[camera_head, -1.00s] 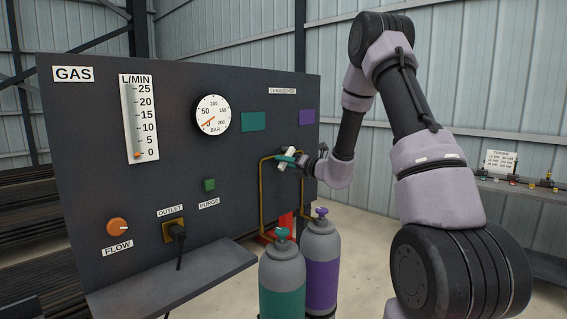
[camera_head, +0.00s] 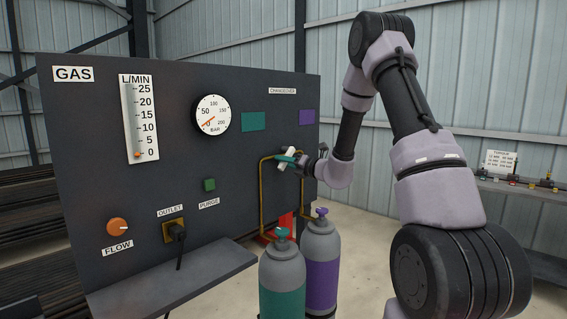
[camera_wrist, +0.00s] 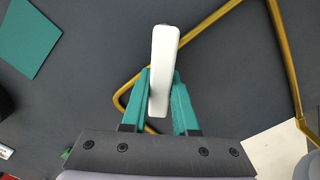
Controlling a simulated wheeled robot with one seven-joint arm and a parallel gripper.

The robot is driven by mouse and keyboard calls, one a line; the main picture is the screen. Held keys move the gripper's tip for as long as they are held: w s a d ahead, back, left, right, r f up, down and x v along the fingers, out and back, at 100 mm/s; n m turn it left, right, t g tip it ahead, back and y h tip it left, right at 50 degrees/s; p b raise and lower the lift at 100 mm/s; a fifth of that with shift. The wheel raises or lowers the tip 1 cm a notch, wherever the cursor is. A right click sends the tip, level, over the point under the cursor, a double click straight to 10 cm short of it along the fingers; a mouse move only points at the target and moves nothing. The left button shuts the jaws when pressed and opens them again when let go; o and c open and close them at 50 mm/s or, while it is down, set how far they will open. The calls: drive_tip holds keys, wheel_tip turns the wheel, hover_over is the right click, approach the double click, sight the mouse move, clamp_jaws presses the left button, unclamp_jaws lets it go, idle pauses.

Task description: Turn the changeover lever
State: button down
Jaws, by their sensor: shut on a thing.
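The changeover lever (camera_wrist: 164,62) is a white bar in the middle of the wrist view. It stands nearly upright in that picture, its top leaning slightly right. In the head view the lever (camera_head: 286,155) is small, in front of the panel between the brass pipes. My gripper (camera_wrist: 158,98) has teal fingers, one on each side of the lever's lower part, and is shut on it. In the head view my gripper (camera_head: 293,162) partly hides the lever and its pivot. The changeover label (camera_head: 282,91) is above, with a teal square (camera_head: 253,121) and a purple square (camera_head: 307,117) below it.
Brass pipes (camera_head: 262,195) run down the dark panel (camera_head: 90,200). A teal-banded cylinder (camera_head: 282,280) and a purple-banded cylinder (camera_head: 321,265) stand in front. A gauge (camera_head: 213,115), flow knob (camera_head: 117,227) and green purge button (camera_head: 209,184) are further left. A shelf (camera_head: 180,285) juts out below.

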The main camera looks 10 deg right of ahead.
sight(277, 141)
drive_tip(key=shift+r+m, duration=0.1)
drive_tip(key=shift+m, duration=0.2)
drive_tip(key=m, duration=0.1)
drive_tip(key=r+m, duration=0.1)
drive_tip(key=m, duration=0.2)
drive_tip(key=shift+s+a+r, duration=0.3)
drive_tip(key=shift+s+a, duration=0.05)
drive_tip(key=shift+a, duration=0.05)
drive_tip(key=m, duration=0.1)
drive_tip(key=r+m, duration=0.1)
drive_tip(key=m, duration=0.2)
drive_tip(key=shift+s+a+r, duration=0.1)
drive_tip(key=shift+r, duration=0.15)
drive_tip(key=r+m, duration=0.1)
drive_tip(key=m, duration=0.1)
drive_tip(key=r+m, duration=0.1)
drive_tip(key=m, duration=0.2)
drive_tip(key=shift+d+r, duration=0.1)
drive_tip(key=shift+d, duration=0.1)
drive_tip(key=shift+w+d+r+m, duration=0.2)
drive_tip(key=shift+r+m, duration=0.15)
drive_tip(key=shift+m, duration=0.7)
drive_tip(key=shift+w+d+r+m, duration=0.2)
drive_tip(key=shift+r+m, duration=0.1)
drive_tip(key=shift+m, duration=0.75)
drive_tip(key=c, duration=0.7)
unclamp_jaws()
